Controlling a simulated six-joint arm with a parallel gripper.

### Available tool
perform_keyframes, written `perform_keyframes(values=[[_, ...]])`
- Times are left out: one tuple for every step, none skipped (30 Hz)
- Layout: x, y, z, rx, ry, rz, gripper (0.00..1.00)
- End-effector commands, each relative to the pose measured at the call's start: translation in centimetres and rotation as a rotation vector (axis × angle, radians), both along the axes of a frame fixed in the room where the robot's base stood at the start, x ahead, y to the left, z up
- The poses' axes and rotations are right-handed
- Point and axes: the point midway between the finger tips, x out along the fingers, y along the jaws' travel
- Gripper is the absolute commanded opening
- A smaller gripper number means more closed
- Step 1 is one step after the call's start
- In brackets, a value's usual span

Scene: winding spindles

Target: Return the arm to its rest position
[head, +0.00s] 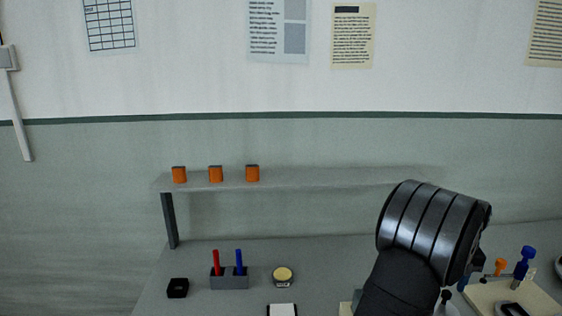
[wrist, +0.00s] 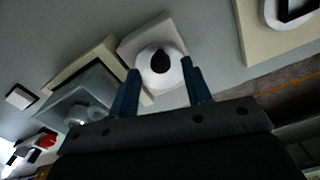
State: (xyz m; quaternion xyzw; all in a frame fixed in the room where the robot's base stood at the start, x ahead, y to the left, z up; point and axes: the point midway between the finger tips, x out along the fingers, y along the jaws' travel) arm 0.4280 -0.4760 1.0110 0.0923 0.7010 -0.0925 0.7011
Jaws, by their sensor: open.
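My gripper (wrist: 160,67) is open in the wrist view, its two blue fingers spread apart. A white round piece with a dark centre (wrist: 148,62) shows between and beyond the fingertips, on a pale square base (wrist: 130,46). I cannot tell whether the fingers touch it. In the head view my arm reaches in at the lower right and its dark wrist hides most of the gripper.
A blue spindle-like piece (head: 522,262) and an orange one (head: 500,266) stand on a cream board (head: 480,298) right of my arm. A holder (head: 229,282) with red and blue sticks, a black box (head: 178,288) and a round tin (head: 283,276) stand left. A shelf (head: 320,178) bears orange blocks.

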Motion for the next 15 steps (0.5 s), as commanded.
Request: perform_keyframes(values=[[0.0,0.1,-1.1,0.003,0.002,0.0,0.45],[0.0,0.1,-1.5,0.003,0.002,0.0,0.45],[0.0,0.0,-2.1,0.001,0.002,0.0,0.45],[0.0,0.0,-2.4,0.001,0.002,0.0,0.45],[0.0,0.0,-2.8,0.001,0.002,0.0,0.45],[0.0,0.0,-3.2,0.001,0.001,0.0,0.45],[0.0,0.0,-3.5,0.001,0.001,0.0,0.45],[0.0,0.0,-3.7,0.001,0.001,0.0,0.45],[0.0,0.0,-3.9,0.001,0.002,0.0,0.45],[0.0,0.0,-4.1,0.001,0.001,0.0,0.45],[0.0,0.0,-4.2,0.001,0.001,0.0,0.45],[0.0,0.0,-4.3,0.001,0.001,0.0,0.45],[0.0,0.0,-4.3,0.0,0.0,0.0,0.45],[0.0,0.0,-4.3,0.0,0.0,0.0,0.45],[0.0,0.0,-4.4,0.0,0.0,0.0,0.45]])
